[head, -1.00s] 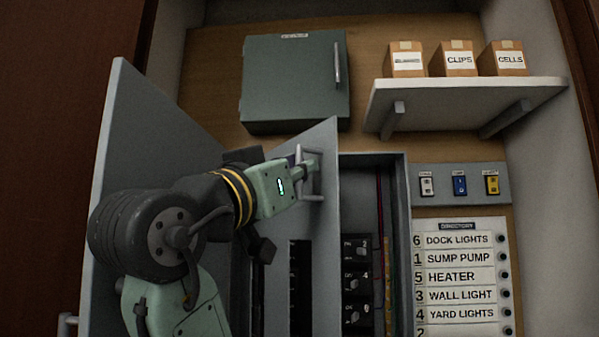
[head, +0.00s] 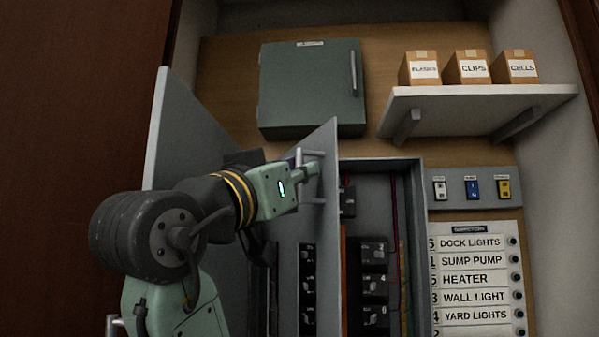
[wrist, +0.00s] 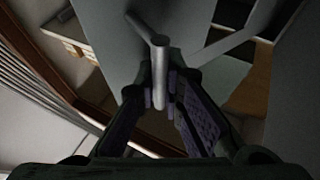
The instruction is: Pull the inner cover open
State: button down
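The inner cover (head: 327,220) is a grey panel swung out from the breaker box, standing at an angle with breakers visible on both sides of it. Its bar handle (head: 311,153) is on the face toward my arm. My gripper (head: 305,172) is at this handle. In the wrist view, the handle's light grey bar (wrist: 160,75) runs between the two purple-padded fingers of my gripper (wrist: 160,92), which are closed against it. Part of the handle is hidden behind the fingers in the head view.
The grey outer door (head: 180,120) stands open at left, behind my arm. A closed green cabinet (head: 310,90) hangs above. A shelf (head: 470,100) with boxes, switches (head: 472,188) and a label directory (head: 475,280) are at right.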

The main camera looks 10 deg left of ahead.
jog(key=c, duration=1.7)
grip_release()
jog(key=shift+s, duration=0.15)
jog(key=v, duration=0.8)
jog(key=shift+c, duration=0.4)
